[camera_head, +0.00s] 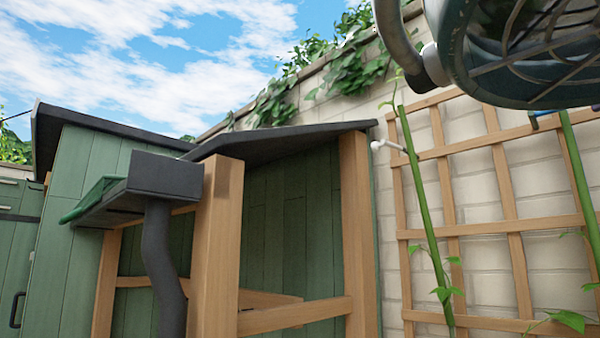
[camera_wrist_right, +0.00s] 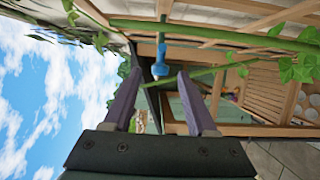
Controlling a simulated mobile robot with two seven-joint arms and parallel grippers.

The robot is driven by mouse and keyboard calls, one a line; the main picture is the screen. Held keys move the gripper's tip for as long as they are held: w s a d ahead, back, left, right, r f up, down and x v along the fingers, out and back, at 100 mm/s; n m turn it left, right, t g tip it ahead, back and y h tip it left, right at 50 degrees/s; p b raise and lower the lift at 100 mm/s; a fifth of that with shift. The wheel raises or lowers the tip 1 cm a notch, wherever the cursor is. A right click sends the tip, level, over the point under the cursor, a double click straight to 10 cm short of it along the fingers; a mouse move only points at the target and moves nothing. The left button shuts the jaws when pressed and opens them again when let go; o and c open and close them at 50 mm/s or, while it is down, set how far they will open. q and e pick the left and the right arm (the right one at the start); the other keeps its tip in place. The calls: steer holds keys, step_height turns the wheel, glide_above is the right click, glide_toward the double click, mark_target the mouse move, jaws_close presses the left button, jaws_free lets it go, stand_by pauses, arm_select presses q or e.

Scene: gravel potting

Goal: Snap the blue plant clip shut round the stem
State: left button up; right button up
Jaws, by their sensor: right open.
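The blue plant clip (camera_wrist_right: 160,66) shows in the right wrist view, hanging by the thick green stem (camera_wrist_right: 215,33), ahead of my fingertips and between them in the picture. I cannot tell whether the clip is open or shut round the stem. In the head view a bit of blue clip (camera_head: 546,120) shows beside the right-hand stem (camera_head: 582,180), at the trellis. My right gripper (camera_wrist_right: 159,78) is open, with two purple-grey fingers apart and nothing between them. My left gripper is in neither view.
A wooden trellis (camera_head: 508,190) stands against the pale block wall (camera_head: 478,170). Another stem (camera_head: 420,190) carries a white clip (camera_head: 386,146). A dark round wire basket-like object (camera_head: 520,50) hangs close at top right. A green shed (camera_head: 85,180) stands left.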

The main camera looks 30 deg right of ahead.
steer(key=b+v, duration=0.1)
steer(key=v, duration=0.6)
steer(key=shift+s, duration=0.25)
